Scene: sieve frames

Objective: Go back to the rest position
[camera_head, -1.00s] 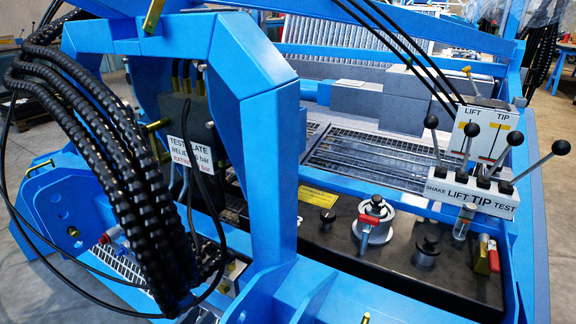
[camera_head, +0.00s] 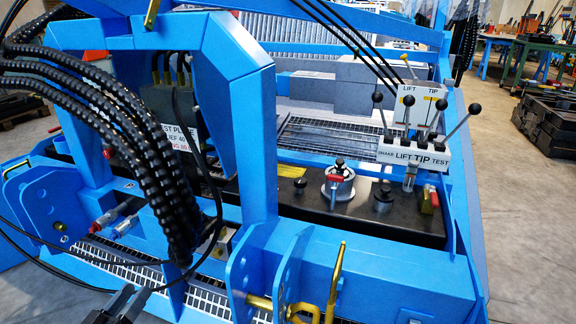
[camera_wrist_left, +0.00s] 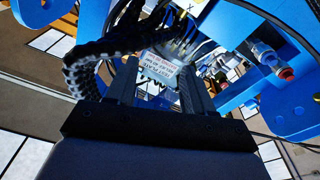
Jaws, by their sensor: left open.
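My left gripper (camera_head: 134,292) shows at the bottom edge of the head view, in front of the blue frame's lower beam. In the left wrist view its two dark fingers (camera_wrist_left: 157,80) stand apart with nothing held between them. Beyond them are a white label plate (camera_wrist_left: 160,68) and black spiral-wrapped hoses (camera_wrist_left: 92,62). The gripper looks clear of the hoses, though the exact gap is hard to tell. My right gripper is not seen.
The blue machine frame (camera_head: 255,130) fills the middle. Thick hoses (camera_head: 150,150) hang on the left. A lever block (camera_head: 413,152) with several black-knobbed levers stands at right. A yellow handle (camera_head: 336,285) rises at the front. Open floor (camera_head: 520,200) lies to the right.

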